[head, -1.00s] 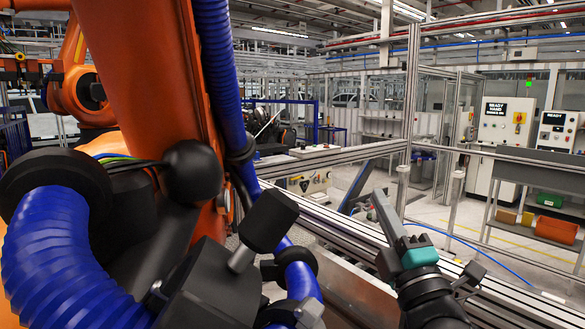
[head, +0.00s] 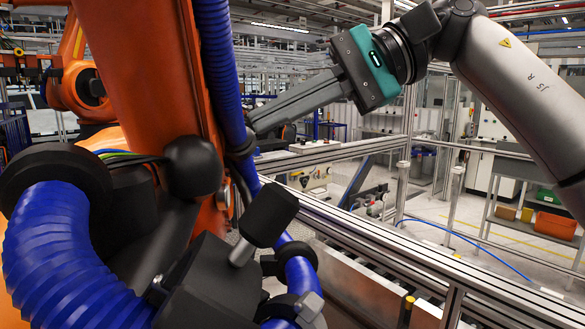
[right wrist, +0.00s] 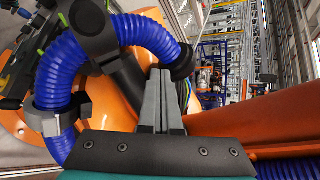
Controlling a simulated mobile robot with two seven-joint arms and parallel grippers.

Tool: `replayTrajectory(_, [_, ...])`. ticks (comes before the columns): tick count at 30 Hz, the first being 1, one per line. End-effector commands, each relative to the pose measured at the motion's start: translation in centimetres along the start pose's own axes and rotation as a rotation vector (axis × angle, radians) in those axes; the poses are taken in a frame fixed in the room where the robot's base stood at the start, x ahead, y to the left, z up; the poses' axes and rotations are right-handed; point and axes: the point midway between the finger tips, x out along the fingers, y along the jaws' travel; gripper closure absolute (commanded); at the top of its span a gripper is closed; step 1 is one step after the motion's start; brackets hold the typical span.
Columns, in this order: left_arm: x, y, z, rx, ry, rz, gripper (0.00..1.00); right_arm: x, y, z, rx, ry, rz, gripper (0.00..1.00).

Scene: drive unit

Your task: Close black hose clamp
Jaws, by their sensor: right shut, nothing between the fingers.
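A black block-like part (head: 205,285), which looks like the black hose clamp, stands at the bottom centre of the head view. A short black cylinder (head: 268,215) sticks up from it on a stem. In the right wrist view, a black clamp (right wrist: 88,30) sits on the arched blue hose (right wrist: 140,35). I cannot tell for sure whether it is open. My right gripper (head: 254,122) is shut and empty, pointing left, high above the block and near the upright blue hose (head: 218,70). Its fingers also show in the right wrist view (right wrist: 160,78). My left gripper is not in view.
The orange robot arm (head: 135,65) fills the left side of the head view. A thick blue hose (head: 60,250) bends at lower left. A grey clamp (right wrist: 50,120) holds the hose's lower end. Metal rails (head: 400,250) cross the right side. Open air lies between gripper and rails.

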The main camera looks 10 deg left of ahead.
Motion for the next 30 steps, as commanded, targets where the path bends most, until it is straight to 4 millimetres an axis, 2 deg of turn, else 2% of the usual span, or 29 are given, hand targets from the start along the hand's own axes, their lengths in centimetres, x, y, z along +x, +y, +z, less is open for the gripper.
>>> replayTrajectory(3, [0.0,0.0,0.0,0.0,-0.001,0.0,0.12,-2.7,0.7,0.5,-0.133,0.101,0.2,1.0])
replayTrajectory(7, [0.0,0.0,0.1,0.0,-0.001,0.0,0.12,-5.3,1.3,1.1,-0.216,0.164,0.358,1.0])
replayTrajectory(10, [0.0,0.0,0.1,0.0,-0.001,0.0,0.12,-6.6,1.6,1.5,-0.245,0.185,0.426,1.0])
replayTrajectory(13, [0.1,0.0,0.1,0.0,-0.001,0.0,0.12,-7.0,1.9,1.6,-0.256,0.193,0.456,1.0])
replayTrajectory(17, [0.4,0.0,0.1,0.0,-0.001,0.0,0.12,-6.0,2.5,1.3,-0.259,0.192,0.462,1.0])
replayTrajectory(20, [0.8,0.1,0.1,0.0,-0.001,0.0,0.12,-4.4,3.3,0.9,-0.258,0.19,0.461,1.0])
replayTrajectory(30, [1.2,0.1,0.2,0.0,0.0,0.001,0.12,2.1,6.2,-0.8,-0.258,0.188,0.459,1.0])
